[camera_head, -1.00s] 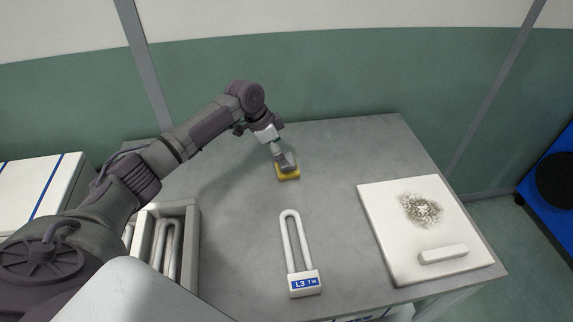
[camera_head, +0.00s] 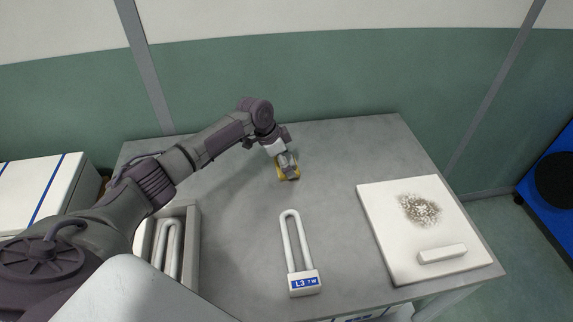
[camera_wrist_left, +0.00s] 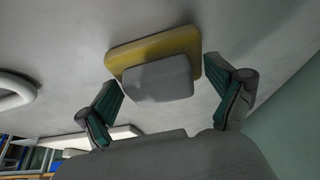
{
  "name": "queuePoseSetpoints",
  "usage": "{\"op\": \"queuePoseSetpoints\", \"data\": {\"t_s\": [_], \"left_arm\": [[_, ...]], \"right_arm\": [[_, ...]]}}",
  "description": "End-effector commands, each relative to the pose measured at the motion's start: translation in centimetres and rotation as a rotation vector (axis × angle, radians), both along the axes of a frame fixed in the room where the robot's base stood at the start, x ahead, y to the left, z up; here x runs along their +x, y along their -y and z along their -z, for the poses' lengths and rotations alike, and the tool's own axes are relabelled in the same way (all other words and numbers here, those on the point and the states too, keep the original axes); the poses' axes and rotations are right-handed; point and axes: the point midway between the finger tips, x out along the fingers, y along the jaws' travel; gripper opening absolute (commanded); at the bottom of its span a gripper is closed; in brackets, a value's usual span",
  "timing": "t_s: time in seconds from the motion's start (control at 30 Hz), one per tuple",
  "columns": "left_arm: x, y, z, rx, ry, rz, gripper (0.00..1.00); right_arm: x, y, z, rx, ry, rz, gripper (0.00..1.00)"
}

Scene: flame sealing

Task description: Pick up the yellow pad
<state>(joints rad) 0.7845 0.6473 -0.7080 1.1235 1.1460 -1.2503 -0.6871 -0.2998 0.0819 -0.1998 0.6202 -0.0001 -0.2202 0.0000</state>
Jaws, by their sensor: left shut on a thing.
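The yellow pad (camera_head: 281,174) with a grey block handle is near the middle back of the grey table in the head view. My left gripper (camera_head: 287,163) comes down over it from behind and left, and its fingers cover part of it. The left wrist view shows the pad's yellow edge (camera_wrist_left: 150,46) and its grey handle (camera_wrist_left: 158,80) between the two green-padded fingers (camera_wrist_left: 163,74). The left gripper is shut on the pad. I cannot tell whether the pad is touching the table. My right gripper is not in view.
A white U-shaped tube (camera_head: 293,242) labelled L3 lies in front of the pad. A white board (camera_head: 385,225) with a dark speckled patch and a white bar (camera_head: 442,254) lies at right. A grey box (camera_head: 190,255) holds tubes at left. Table between is clear.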

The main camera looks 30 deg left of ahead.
Motion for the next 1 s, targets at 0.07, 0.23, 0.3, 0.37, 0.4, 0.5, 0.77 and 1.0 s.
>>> {"op": "queuePoseSetpoints", "data": {"t_s": [0.07,0.23,0.3,0.37,0.4,0.5,0.77,1.0], "left_arm": [[0.0,0.0,0.0,0.000,0.000,0.000,0.58],[0.0,0.0,-0.5,0.000,0.001,0.000,0.58],[0.1,-0.1,-1.0,0.000,0.003,0.000,0.58],[0.1,-0.1,-1.8,0.000,0.005,0.001,0.58],[0.1,-0.1,-2.3,0.001,0.005,0.000,0.58],[0.1,0.0,-4.3,0.000,0.007,0.002,0.58],[-2.4,5.7,-7.7,-0.001,0.005,0.006,0.58],[-4.1,9.3,-10.1,0.001,0.003,0.003,0.58]], "right_arm": [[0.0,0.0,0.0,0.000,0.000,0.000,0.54],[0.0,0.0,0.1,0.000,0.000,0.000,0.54],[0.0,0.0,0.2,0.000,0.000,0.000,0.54],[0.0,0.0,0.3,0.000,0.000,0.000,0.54],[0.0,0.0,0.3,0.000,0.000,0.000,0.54],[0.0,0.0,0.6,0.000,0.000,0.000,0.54],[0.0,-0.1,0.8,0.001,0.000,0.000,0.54],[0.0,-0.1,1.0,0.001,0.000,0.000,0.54]]}}
